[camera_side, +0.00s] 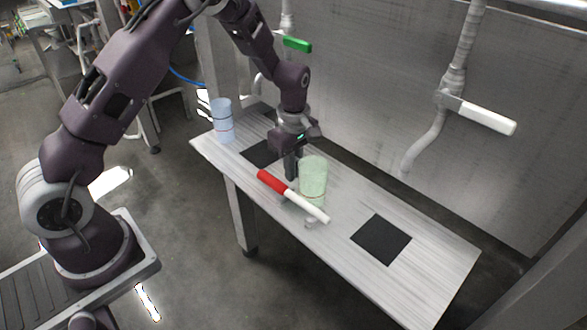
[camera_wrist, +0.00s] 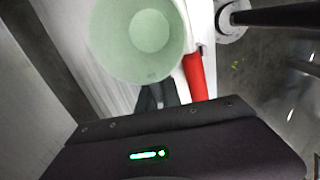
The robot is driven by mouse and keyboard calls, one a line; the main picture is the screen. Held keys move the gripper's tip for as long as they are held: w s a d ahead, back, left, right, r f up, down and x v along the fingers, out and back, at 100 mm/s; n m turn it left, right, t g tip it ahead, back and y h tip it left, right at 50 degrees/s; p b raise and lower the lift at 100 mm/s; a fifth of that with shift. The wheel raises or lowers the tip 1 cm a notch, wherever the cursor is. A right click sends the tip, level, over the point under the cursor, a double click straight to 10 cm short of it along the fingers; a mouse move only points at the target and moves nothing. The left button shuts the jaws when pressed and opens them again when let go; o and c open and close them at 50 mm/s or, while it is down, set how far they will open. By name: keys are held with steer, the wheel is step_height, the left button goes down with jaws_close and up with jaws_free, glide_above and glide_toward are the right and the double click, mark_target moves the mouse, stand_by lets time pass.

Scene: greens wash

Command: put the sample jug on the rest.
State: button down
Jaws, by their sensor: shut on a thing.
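A pale green, see-through jug (camera_side: 313,182) is at my gripper (camera_side: 291,172), over the middle of the bench. In the wrist view I look into the round mouth of the jug (camera_wrist: 140,38), with its base showing as a lighter circle. My gripper (camera_wrist: 157,97) is shut on the near side of the jug; the exact grip is partly hidden. The jug looks upright; I cannot tell whether its base touches the bench. Two flat black squares lie on the bench, a bare one (camera_side: 381,240) at the right and one (camera_side: 259,153) behind my gripper. I cannot tell which is the rest.
A red and white lever (camera_side: 273,182) lies close in front of the jug; its red part (camera_wrist: 195,76) shows beside it in the wrist view. A pale blue jug (camera_side: 222,121) stands at the bench's left end. A pipe with a white lever (camera_side: 487,116) juts from the back wall.

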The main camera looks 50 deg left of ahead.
steer(key=c, duration=1.5)
jaws_free()
steer(key=shift+f, duration=0.1)
steer(key=shift+c, duration=0.2)
step_height(320, 180, up, 12)
steer(key=shift+r, duration=0.2)
steer(key=s+d+r+m+t, duration=0.1)
steer(key=s+r+m+t, duration=0.1)
steer(key=s+r+m, duration=0.4)
steer(key=s+d+r+m+t, duration=0.2)
steer(key=s+r+m, duration=0.5)
steer(key=s, duration=0.8)
steer(key=shift+s+d+r+h, duration=0.25)
steer(key=shift+s+r+h, duration=0.15)
steer(key=shift+r, duration=0.5)
steer(key=s+m, duration=0.1)
steer(key=s, duration=0.1)
steer(key=s+f+m+t, duration=0.1)
steer(key=s+m, duration=0.1)
steer(key=s+f+m, duration=0.1)
steer(key=s, duration=0.1)
steer(key=shift+s+m+t+y, duration=0.25)
steer(key=shift+m+t+y, duration=0.05)
steer(key=shift+m, duration=0.1)
steer(key=shift+c, duration=1.2)
